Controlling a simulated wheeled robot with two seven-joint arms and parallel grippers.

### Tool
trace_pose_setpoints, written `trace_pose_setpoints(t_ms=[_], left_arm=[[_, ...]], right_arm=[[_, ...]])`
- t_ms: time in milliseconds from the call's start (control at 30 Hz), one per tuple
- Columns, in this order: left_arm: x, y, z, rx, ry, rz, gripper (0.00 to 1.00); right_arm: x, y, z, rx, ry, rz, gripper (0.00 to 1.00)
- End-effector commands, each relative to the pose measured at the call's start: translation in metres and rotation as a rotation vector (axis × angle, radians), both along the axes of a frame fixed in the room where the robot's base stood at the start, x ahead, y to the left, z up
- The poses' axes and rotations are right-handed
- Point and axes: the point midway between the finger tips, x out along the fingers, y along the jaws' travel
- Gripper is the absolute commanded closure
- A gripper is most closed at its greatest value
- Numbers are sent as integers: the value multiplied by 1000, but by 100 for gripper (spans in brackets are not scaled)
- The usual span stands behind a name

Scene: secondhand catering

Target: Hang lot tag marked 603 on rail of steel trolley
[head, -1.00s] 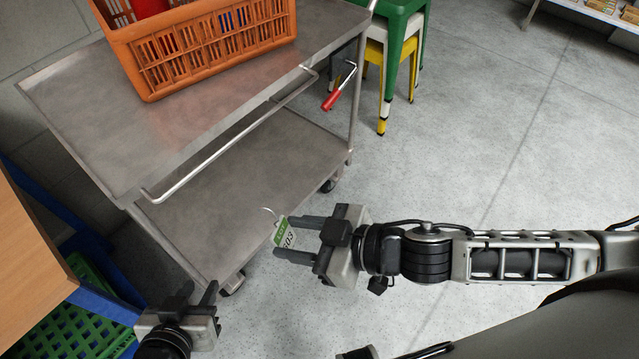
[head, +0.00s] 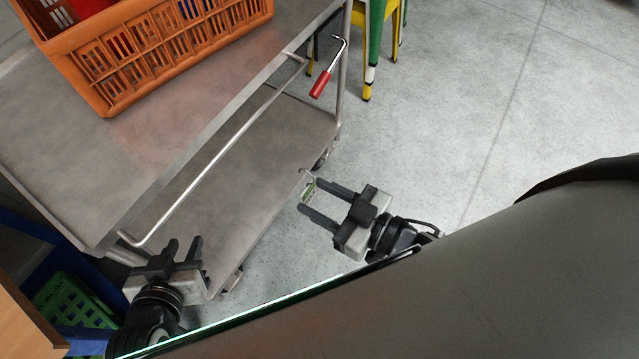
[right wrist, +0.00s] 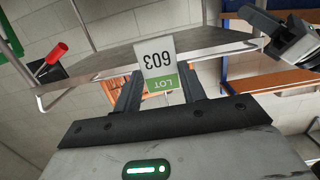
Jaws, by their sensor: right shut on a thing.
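The white and green lot tag marked 603 (right wrist: 159,62) is between the fingers of my right gripper (right wrist: 160,92), upside down in the right wrist view. In the head view my right gripper (head: 312,195) is shut on the tag (head: 309,190), seen nearly edge-on, with its wire hook (head: 305,172) sticking out. The steel trolley (head: 165,140) has a thin rail (head: 215,148) along its near side. The tag is right of the rail and apart from it in the head view. My left gripper (head: 184,246) is open and empty near the rail's lower left end.
An orange crate (head: 150,60) stands on the trolley top. A red-handled tool (head: 320,84) hangs at the trolley's right end, near the rail. Stools (head: 374,50) stand behind. A green crate (head: 72,308) is at lower left. The floor on the right is clear.

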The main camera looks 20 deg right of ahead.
Motion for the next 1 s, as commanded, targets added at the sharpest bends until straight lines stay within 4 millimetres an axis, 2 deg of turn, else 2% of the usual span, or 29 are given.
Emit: trace_pose_setpoints(t_ms=[200,1000], left_arm=[[-11,-1,-11,-4,28,0,69],[-5,-4,-11,-34,7,8,69]], right_arm=[[13,10,0,3,-2,1,81],[66,48,0,3,-2,1,81]])
